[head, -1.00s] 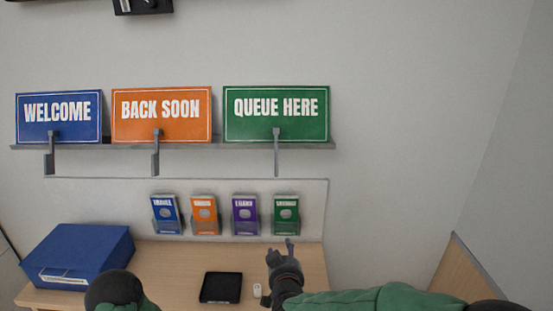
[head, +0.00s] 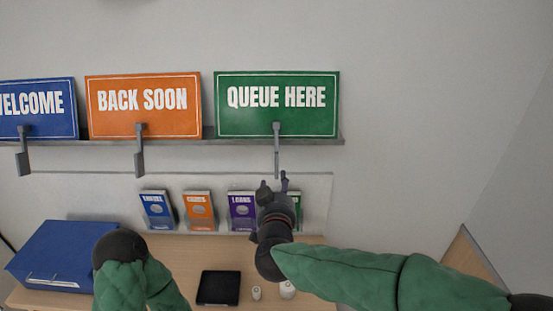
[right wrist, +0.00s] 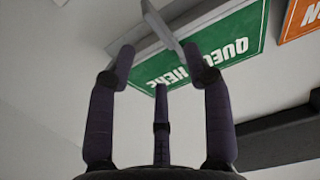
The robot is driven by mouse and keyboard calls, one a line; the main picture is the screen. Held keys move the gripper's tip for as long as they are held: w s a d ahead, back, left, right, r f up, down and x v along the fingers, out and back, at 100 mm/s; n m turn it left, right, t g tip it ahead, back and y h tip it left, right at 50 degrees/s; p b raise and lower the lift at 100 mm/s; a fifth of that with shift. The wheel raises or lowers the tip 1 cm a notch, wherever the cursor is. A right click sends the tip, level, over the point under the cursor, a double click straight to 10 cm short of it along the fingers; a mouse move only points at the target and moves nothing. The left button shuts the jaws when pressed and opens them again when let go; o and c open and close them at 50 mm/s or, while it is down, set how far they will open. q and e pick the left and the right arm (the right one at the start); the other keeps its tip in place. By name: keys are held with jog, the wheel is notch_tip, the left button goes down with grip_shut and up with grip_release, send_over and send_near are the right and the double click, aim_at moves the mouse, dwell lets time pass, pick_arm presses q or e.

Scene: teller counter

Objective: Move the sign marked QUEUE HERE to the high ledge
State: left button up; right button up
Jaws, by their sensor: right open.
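The green QUEUE HERE sign (head: 277,88) stands on a grey wall ledge (head: 210,142), at the right end of a row of signs. A thin grey handle (head: 276,155) hangs down in front of it. My right gripper (head: 273,184) is open and empty, just below this handle. In the right wrist view, the sign (right wrist: 225,55) appears upside down beyond the open fingers (right wrist: 160,62), and the handle (right wrist: 163,28) shows past the fingertips. I cannot tell which surface is the high ledge. My left gripper is out of view.
The orange BACK SOON sign (head: 143,82) and blue WELCOME sign (head: 35,95) stand to the left. Leaflet holders (head: 198,212) hang below. A blue box (head: 70,250) and black tablet (head: 219,288) rest on the desk. A dark bar (right wrist: 280,135) crosses the right wrist view.

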aim_at(276, 160)
jog(key=shift+w+f+b, duration=0.15)
jog(key=shift+w+b, duration=0.25)
jog(key=shift+w, duration=0.7)
jog(key=shift+w+f+b, duration=0.2)
jog(key=shift+w+b, duration=0.15)
jog(key=shift+w, duration=0.7)
jog(key=shift+w+f+b, duration=0.15)
jog(key=shift+w+b, duration=0.25)
jog(key=shift+w, duration=0.7)
jog(key=shift+w+p, duration=0.3)
jog(key=shift+w, duration=0.45)
jog(key=shift+w+f+p, duration=0.2)
jog(key=shift+w+p, duration=0.1)
jog(key=shift+w, duration=1.3)
grip_shut()
jog(key=shift+r+p, duration=1.15)
jog(key=shift+p, duration=0.05)
